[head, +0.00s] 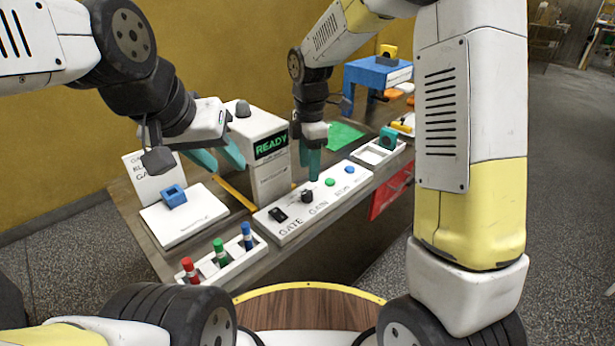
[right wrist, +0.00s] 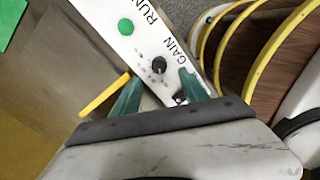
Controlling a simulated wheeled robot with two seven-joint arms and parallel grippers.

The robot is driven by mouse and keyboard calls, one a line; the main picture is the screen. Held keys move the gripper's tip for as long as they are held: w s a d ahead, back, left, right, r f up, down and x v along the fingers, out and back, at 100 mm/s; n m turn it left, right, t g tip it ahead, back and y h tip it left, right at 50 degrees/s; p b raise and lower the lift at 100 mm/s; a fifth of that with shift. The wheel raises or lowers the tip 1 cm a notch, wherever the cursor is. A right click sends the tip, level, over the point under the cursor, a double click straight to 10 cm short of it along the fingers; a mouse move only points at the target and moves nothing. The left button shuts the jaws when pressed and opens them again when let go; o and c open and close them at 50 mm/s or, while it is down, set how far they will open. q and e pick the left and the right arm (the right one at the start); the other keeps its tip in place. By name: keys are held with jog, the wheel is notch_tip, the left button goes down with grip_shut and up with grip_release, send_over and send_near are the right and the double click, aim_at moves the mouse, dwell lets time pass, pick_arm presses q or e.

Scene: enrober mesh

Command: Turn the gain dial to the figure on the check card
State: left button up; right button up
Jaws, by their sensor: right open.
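The gain dial (head: 307,196) is a small black knob on the white control panel (head: 330,204). It also shows in the right wrist view (right wrist: 159,65), just beyond and between my fingertips, with small scale marks beside it. My right gripper (head: 312,172) hangs just above the panel near the dial; its teal fingers (right wrist: 158,82) are open and I see no contact. The check card (head: 152,186) stands at the left, partly covered by my left arm; its figure is not readable. My left gripper (head: 217,160) is open and empty, beside the READY box.
The panel also carries a black gate control (head: 278,214), a green button (head: 330,182) and a blue button (head: 350,169). A READY display box (head: 268,165) stands behind. A rack with coloured plugs (head: 226,268) is in front; a white plate with a blue block (head: 174,195) lies left.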

aim_at(307, 193)
jog(key=shift+w+a+f+n, duration=0.1)
jog(key=shift+a+f+n, duration=0.05)
jog(key=shift+f, duration=0.25)
jog(key=shift+a+f+n, duration=0.1)
jog(key=shift+f+n, duration=0.05)
jog(key=shift+f, duration=0.2)
notch_tip(307, 193, down, 7)
jog(key=shift+c, duration=0.2)
grip_shut()
